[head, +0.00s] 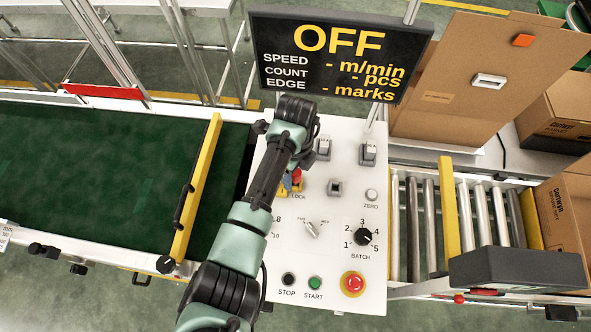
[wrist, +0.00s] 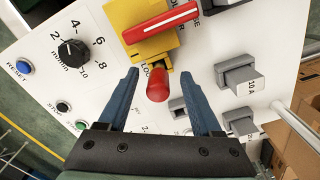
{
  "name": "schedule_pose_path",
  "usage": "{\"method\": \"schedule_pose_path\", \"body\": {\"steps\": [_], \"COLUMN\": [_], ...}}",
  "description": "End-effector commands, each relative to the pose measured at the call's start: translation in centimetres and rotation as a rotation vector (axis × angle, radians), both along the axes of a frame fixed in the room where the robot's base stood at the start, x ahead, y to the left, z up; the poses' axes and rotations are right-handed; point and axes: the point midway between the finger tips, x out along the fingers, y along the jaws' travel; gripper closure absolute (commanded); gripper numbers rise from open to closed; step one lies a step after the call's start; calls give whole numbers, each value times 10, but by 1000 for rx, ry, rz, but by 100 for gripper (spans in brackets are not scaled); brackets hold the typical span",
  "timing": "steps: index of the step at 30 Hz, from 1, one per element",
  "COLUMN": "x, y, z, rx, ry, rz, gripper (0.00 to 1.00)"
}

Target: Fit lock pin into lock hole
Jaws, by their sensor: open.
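A red, round-ended pin (wrist: 157,86) shows in the wrist view beside the lower edge of a yellow lock block (wrist: 126,18). A red bar-shaped handle (wrist: 160,22) with a white stripe lies across the block. My gripper (wrist: 160,75) is open, with one blue finger on each side of the pin and gaps visible on both sides. The pin's far end meets a dark area by the block; I cannot make out the lock hole or whether the pin is in it. In the head view my arm partly hides the yellow block (head: 297,186) above the LOCK label.
The white control panel (head: 330,240) carries knobs, switches and a red stop button (head: 353,284). Grey switches (wrist: 240,78) stand right of the fingers in the wrist view. The display (head: 340,55) reads OFF. A green belt (head: 90,180) lies left, rollers (head: 480,215) right.

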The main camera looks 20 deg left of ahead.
Motion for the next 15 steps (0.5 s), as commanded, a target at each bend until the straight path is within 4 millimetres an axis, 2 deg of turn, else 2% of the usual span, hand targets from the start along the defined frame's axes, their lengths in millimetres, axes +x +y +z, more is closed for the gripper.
{"method": "schedule_pose_path", "body": {"steps": [5,8,11,15], "x": [0,1,1,1], "y": [0,0,0,1], "z": [2,10,25,56], "rx": [0,0,0,1], "ry": [-1,-2,-5,-5], "rz": [0,0,0,0], "gripper": [34,34,34,34]}}
